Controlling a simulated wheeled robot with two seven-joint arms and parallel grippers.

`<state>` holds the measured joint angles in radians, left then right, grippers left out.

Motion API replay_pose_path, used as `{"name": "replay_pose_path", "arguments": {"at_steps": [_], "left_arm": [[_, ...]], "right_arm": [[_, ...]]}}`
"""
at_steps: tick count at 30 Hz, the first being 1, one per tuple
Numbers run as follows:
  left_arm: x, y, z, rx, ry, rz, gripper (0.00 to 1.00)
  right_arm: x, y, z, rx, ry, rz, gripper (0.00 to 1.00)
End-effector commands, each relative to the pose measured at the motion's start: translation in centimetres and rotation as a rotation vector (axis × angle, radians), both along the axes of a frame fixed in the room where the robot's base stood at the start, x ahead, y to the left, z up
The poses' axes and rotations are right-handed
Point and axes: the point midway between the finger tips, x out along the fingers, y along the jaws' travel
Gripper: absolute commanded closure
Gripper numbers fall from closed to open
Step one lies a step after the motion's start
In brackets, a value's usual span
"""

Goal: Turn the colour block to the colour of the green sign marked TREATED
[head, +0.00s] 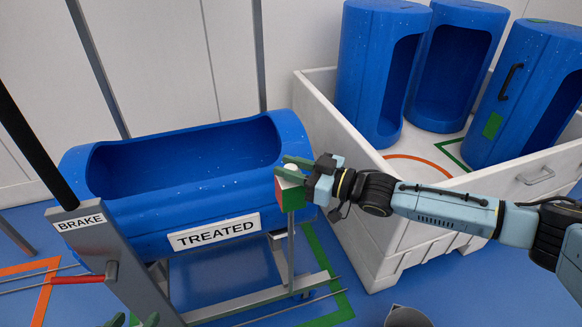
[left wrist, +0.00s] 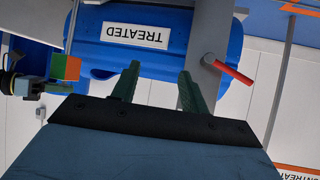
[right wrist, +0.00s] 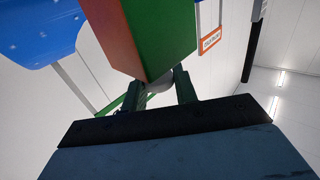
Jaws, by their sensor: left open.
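The colour block (head: 290,193) stands on a post at the right end of the blue tub (head: 205,185). In the head view it shows a red face on the left and a green face on the right. In the left wrist view the block (left wrist: 66,67) shows orange-red and green halves. My right gripper (head: 295,166) has its fingers on both sides of the white knob (right wrist: 160,86) on the block and appears closed on it. My left gripper (left wrist: 157,80) is open and empty, facing the tub. A white plate reading TREATED (head: 217,232) is on the tub; no green-bordered TREATED sign shows.
A BRAKE plate (head: 80,222) and red handle (head: 77,280) are on the cradle's left. A white crate (head: 350,150) holding blue tubs (head: 372,75) stands on the right. Orange (head: 42,300) and green (head: 335,290) lines mark the blue floor. An orange-framed sign (right wrist: 210,40) hangs on the wall.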

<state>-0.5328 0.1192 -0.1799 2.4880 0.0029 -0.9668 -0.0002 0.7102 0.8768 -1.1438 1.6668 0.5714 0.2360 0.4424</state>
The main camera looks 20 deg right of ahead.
Motion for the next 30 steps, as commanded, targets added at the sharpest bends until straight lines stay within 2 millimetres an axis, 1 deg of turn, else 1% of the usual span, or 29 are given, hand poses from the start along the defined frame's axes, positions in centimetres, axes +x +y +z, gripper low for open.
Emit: {"name": "replay_pose_path", "arguments": {"at_steps": [1, 4, 5, 13, 17, 23, 30], "left_arm": [[0.0, 0.0, 0.0, 0.000, 0.000, 0.000, 0.55], [0.0, 0.0, 0.0, 0.000, 0.001, 0.000, 0.55], [0.0, 0.0, 0.0, 0.000, 0.001, 0.000, 0.55], [0.0, 0.0, 0.0, 0.001, 0.003, 0.000, 0.55], [-0.4, 0.2, -0.4, 0.009, 0.037, 0.003, 0.55], [-2.8, 1.4, -2.3, 0.053, 0.211, 0.020, 0.55], [-6.9, 3.1, -4.5, 0.112, 0.464, 0.044, 0.55]], "right_arm": [[0.1, 0.0, 0.2, 0.003, -0.004, 0.000, 0.66], [0.1, 0.0, 0.2, 0.002, -0.003, 0.000, 0.53], [0.1, 0.0, 0.2, 0.002, -0.003, 0.000, 0.51], [0.0, 0.0, 0.1, 0.001, -0.001, 0.000, 0.51], [-0.4, -0.4, 0.1, 0.000, 0.000, -0.001, 0.51], [-1.9, -2.1, 0.1, -0.001, 0.001, -0.001, 0.51], [-4.3, -4.9, 0.1, -0.001, 0.001, -0.002, 0.51]]}}
